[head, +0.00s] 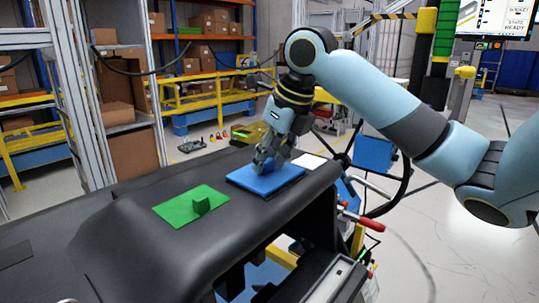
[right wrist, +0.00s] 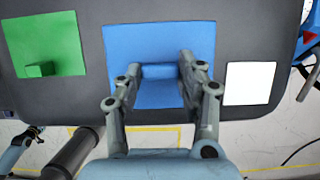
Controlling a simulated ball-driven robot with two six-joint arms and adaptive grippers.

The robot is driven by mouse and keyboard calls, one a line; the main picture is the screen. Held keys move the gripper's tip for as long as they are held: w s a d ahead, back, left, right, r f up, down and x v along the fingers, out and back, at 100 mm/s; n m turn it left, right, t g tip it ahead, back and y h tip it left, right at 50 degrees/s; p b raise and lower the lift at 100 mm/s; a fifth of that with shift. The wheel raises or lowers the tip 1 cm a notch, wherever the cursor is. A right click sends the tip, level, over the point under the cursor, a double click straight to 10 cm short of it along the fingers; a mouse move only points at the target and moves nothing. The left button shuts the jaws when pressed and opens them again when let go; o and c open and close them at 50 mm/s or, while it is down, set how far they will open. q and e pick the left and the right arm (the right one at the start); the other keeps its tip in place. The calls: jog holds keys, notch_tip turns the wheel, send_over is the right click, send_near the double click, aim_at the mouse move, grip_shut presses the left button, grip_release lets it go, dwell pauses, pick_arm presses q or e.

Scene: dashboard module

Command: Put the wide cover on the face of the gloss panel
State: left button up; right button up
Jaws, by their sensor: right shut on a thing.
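A blue square plate with a raised blue grip bar, which I take for the wide cover (head: 285,177), lies flat over the dashboard top. In the right wrist view, the blue plate (right wrist: 125,45) has its bar between my fingers. My right gripper (head: 266,163) is shut on that bar (right wrist: 160,71), pointing down from above. I cannot tell if the plate touches the dashboard. A flat white square (head: 308,161) lies just beyond the plate; it also shows in the right wrist view (right wrist: 250,83). I cannot tell which surface is the gloss panel.
A green plate (head: 180,208) with a small green block lies left of the blue one on the black dashboard (head: 130,240). A dark flat patch (head: 15,252) is at the far left. A red-handled lever (head: 362,220) and a steering wheel (head: 400,190) stand at right.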

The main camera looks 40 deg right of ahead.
jog(key=o, duration=1.2)
jog(key=shift+f, duration=0.1)
jog(key=shift+c, duration=0.2)
jog(key=shift+r, duration=0.25)
jog(key=b+v, duration=0.2)
jog(key=v, duration=0.9)
jog(key=shift+s+r+b, duration=0.15)
jog(key=shift+r+b, duration=0.15)
jog(key=shift+r, duration=0.1)
jog(key=shift+f, duration=0.1)
